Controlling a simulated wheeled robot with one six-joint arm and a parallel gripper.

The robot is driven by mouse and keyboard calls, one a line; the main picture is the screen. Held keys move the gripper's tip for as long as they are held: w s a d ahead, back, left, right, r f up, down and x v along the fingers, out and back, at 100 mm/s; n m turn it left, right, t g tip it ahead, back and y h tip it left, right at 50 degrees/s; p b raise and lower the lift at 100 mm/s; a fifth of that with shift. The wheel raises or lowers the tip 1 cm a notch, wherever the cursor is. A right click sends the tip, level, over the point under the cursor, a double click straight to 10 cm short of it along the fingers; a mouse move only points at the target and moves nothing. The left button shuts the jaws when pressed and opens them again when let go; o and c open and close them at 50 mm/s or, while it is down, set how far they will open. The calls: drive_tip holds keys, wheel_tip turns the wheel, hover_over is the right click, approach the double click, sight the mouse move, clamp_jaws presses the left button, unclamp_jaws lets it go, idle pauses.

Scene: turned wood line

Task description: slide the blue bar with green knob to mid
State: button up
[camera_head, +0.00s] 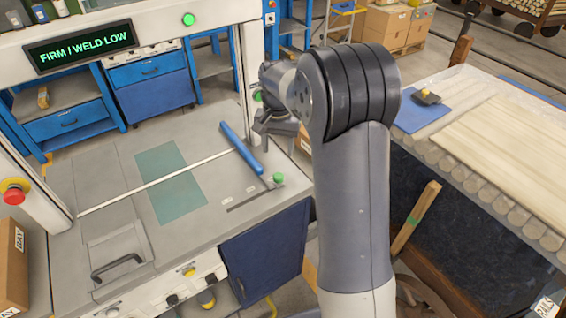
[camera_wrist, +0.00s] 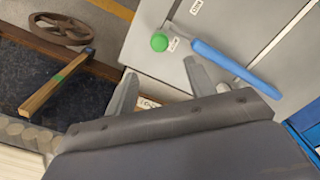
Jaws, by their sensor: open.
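The blue bar (camera_head: 241,149) lies slantwise along the right part of the grey bench top, with the green knob (camera_head: 278,179) near its front end, at the right end of a dark slot (camera_head: 248,194). The wrist view also shows the blue bar (camera_wrist: 235,68) and the green knob (camera_wrist: 159,42). My gripper (camera_head: 272,128) is above the bench's right edge, partly hidden by my arm. In the wrist view my gripper (camera_wrist: 160,70) is open and empty, its fingertips apart, with the knob just beyond them. Small labels lie by the slot; I cannot read them surely.
A thin white rod (camera_head: 155,184) crosses a teal patch (camera_head: 165,205) on the bench top. A red button (camera_head: 14,192) is at the left. A table with pale boards (camera_head: 515,140) stands to the right.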

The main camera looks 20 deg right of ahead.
sight(278, 175)
wheel_tip(278, 175, down, 10)
drive_tip(key=shift+s+f+p, duration=0.15)
drive_tip(key=shift+f+p, duration=0.05)
drive_tip(key=shift+p, duration=0.2)
clamp_jaws()
idle(0.5)
drive_tip(key=shift+a, duration=0.1)
